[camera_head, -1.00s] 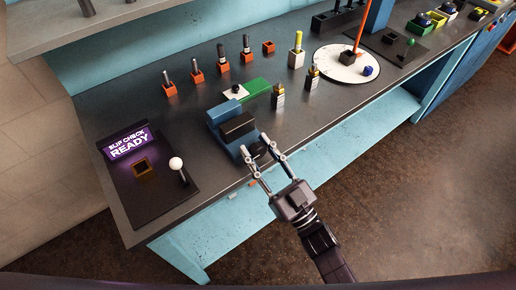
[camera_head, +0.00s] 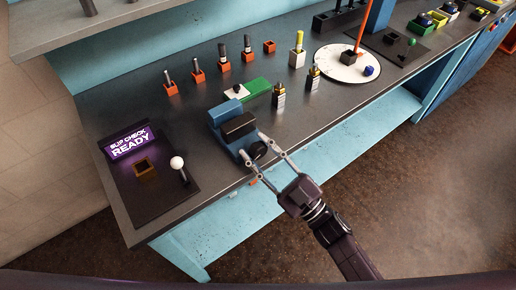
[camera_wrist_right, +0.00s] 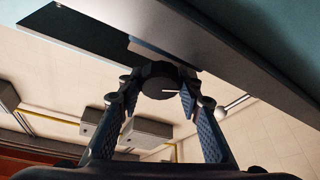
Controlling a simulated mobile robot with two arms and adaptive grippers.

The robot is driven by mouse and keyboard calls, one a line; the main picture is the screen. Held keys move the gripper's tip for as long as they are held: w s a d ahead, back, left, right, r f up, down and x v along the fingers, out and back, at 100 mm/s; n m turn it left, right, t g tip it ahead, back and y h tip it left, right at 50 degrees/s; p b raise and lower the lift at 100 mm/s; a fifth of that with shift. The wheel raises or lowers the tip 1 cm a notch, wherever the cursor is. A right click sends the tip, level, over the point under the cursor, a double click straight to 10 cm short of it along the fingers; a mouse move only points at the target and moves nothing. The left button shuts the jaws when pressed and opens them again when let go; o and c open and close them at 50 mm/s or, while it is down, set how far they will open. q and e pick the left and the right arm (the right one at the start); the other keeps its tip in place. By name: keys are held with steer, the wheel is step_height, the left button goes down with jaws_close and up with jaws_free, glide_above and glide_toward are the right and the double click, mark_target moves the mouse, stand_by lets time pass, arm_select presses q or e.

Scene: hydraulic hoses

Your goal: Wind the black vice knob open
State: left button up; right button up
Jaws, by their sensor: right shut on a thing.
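The blue vice (camera_head: 222,118) with a black jaw block stands at the front edge of the bench. Its round black knob (camera_head: 258,151) faces the front, and it also shows in the wrist view (camera_wrist_right: 159,82) with a small pale mark on its face. My right gripper (camera_head: 253,146) reaches in from the lower right and is shut on the knob, one finger on each side. In the wrist view its fingertips (camera_wrist_right: 157,88) flank the knob. My left gripper is not in view.
A dark panel with a lit "READY" sign (camera_head: 128,142) and a white-balled lever (camera_head: 177,163) is left of the vice. A green plate (camera_head: 256,88) and brass-coloured fittings (camera_head: 279,96) stand behind it. Open floor lies in front.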

steer(key=o, duration=1.2)
steer(key=shift+c, duration=0.2)
steer(key=m+t+h, duration=0.1)
steer(key=m+t, duration=0.1)
steer(key=m, duration=0.2)
steer(key=m+t+h, duration=0.1)
steer(key=m, duration=0.2)
steer(key=m+t+h, duration=0.1)
steer(key=m+h, duration=0.1)
steer(key=m, duration=0.2)
steer(key=f+b+v, duration=0.1)
steer(key=b+v, duration=0.1)
steer(key=v, duration=0.6)
steer(key=d+f+g+h, duration=0.2)
steer(key=d+f+h, duration=0.1)
steer(key=f, duration=1.1)
steer(key=d+f+m+g+h+b, duration=0.1)
steer(key=d+f+g+h, duration=0.2)
steer(key=f, duration=1.1)
steer(key=shift+d+f+m+h, duration=0.15)
steer(key=shift+m+h, duration=0.15)
steer(key=shift+h, duration=0.1)
